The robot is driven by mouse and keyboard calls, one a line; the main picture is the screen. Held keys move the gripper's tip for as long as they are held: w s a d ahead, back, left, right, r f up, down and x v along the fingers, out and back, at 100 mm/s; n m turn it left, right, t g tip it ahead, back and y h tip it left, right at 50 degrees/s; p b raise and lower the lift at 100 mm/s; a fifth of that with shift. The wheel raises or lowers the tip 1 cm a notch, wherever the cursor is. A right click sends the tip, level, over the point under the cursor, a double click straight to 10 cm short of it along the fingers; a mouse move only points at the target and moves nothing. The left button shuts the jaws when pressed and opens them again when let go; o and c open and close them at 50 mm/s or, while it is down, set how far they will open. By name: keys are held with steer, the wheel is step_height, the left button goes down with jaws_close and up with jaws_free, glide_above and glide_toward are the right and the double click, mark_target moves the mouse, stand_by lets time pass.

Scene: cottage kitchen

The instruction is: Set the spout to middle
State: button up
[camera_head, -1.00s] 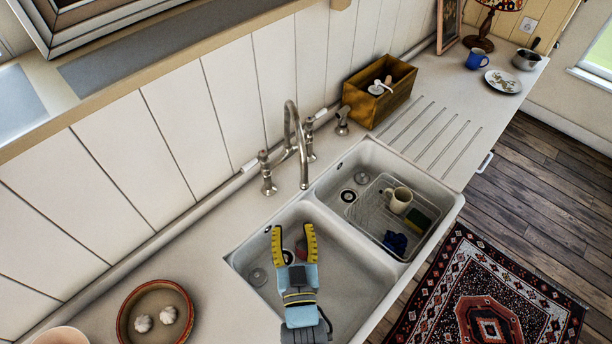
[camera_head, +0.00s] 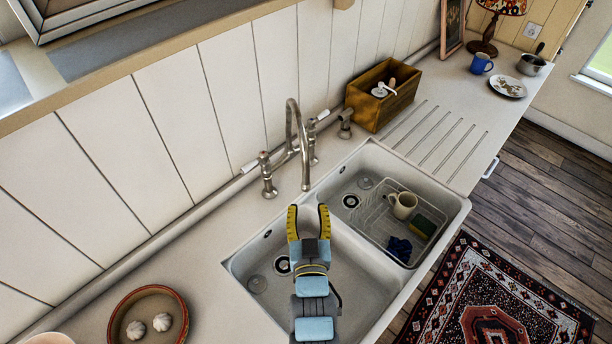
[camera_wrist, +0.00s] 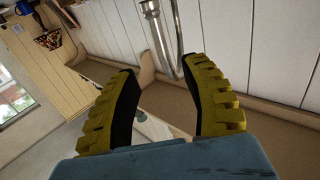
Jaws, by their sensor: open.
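The metal faucet spout (camera_head: 304,150) is a tall curved pipe behind the double sink. In the head view its tip hangs near the divider between the left basin (camera_head: 262,262) and the right basin (camera_head: 372,160). My gripper (camera_head: 308,207) is open and empty, over the left basin, with its yellow fingers pointing toward the faucet. It is in front of the spout and apart from it. In the wrist view the spout (camera_wrist: 165,40) shows beyond and between the fingers of my gripper (camera_wrist: 165,85).
The right basin holds a wire rack with a cream mug (camera_head: 402,204), a sponge (camera_head: 425,226) and a blue cloth (camera_head: 399,248). A wooden box (camera_head: 383,97) stands behind the ribbed drainer. A bowl with garlic (camera_head: 150,312) sits on the left counter.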

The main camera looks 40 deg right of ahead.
mark_target(306, 177)
steer(key=p+x, duration=0.2)
steer(key=x, duration=0.8)
steer(key=shift+w+d+r, duration=0.1)
steer(key=shift+w+r, duration=0.05)
steer(key=shift+w, duration=0.1)
steer(key=shift+w+d, duration=0.25)
steer(key=shift+c, duration=0.3)
jaws_close()
